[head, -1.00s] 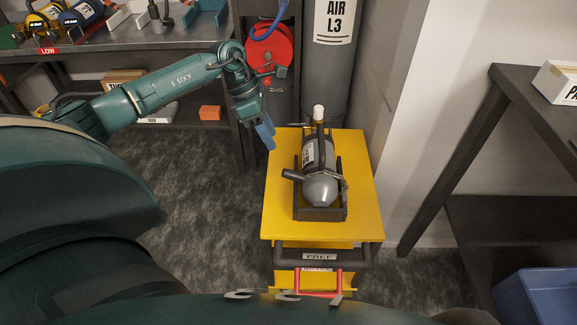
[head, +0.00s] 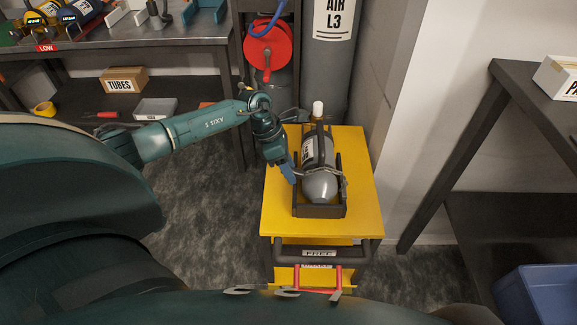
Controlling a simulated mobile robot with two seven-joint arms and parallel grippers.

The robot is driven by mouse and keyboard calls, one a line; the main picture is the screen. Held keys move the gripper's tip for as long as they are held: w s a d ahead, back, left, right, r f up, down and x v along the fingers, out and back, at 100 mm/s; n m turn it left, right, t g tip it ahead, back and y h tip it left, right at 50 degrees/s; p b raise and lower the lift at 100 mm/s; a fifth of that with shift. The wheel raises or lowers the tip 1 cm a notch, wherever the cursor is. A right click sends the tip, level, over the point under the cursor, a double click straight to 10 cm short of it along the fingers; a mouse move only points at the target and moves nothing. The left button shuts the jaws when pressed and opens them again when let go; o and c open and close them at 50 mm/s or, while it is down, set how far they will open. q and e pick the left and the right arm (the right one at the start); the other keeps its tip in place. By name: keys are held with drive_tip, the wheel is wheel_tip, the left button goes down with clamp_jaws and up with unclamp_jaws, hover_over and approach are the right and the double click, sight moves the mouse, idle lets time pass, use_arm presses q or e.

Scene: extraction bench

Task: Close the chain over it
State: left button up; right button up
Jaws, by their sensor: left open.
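A grey air cylinder (head: 319,183) with a dark frame around its top and a white knob lies in a dark cradle (head: 318,211) on a yellow cart (head: 361,205). A thin chain (head: 330,173) runs across the cylinder's near, rounded part toward the cradle's right side. Its left end is by my gripper, and I cannot tell whether it is fastened. My left gripper (head: 289,170) is open, its blue fingers pointing down at the cradle's left side, close to the chain's left end. It covers part of the cradle's left side.
The cart's front has a dark handle bar (head: 321,254). A tall grey cylinder (head: 333,60) and a red reel (head: 269,50) stand behind. A metal bench (head: 150,42) is at back left, a dark table (head: 519,85) at right. Yellow cart top is clear around the cradle.

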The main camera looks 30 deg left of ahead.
use_arm(q)
drive_tip(key=shift+c, duration=0.3)
clamp_jaws()
use_arm(e)
drive_tip(key=shift+f, duration=0.15)
use_arm(q)
drive_tip(key=f+h+b, duration=0.1)
drive_tip(key=f+b, duration=0.1)
drive_tip(key=b, duration=0.1)
drive_tip(key=s+a+f+t+h+b, duration=0.1)
drive_tip(key=f+b, duration=0.1)
drive_tip(key=b, duration=0.2)
drive_tip(key=a+f+t+h+b, duration=0.1)
drive_tip(key=f+b, duration=0.1)
drive_tip(key=b, duration=0.2)
drive_tip(key=shift+s+f+h, duration=0.15)
drive_tip(key=shift+f+h, duration=0.15)
drive_tip(key=shift+b, duration=0.3)
use_arm(e)
wheel_tip(320, 180, down, 7)
drive_tip(key=w+a+n, duration=0.1)
drive_tip(key=n, duration=0.2)
drive_tip(key=shift+a+r+t+y, duration=0.2)
drive_tip(key=shift+t+y, duration=0.2)
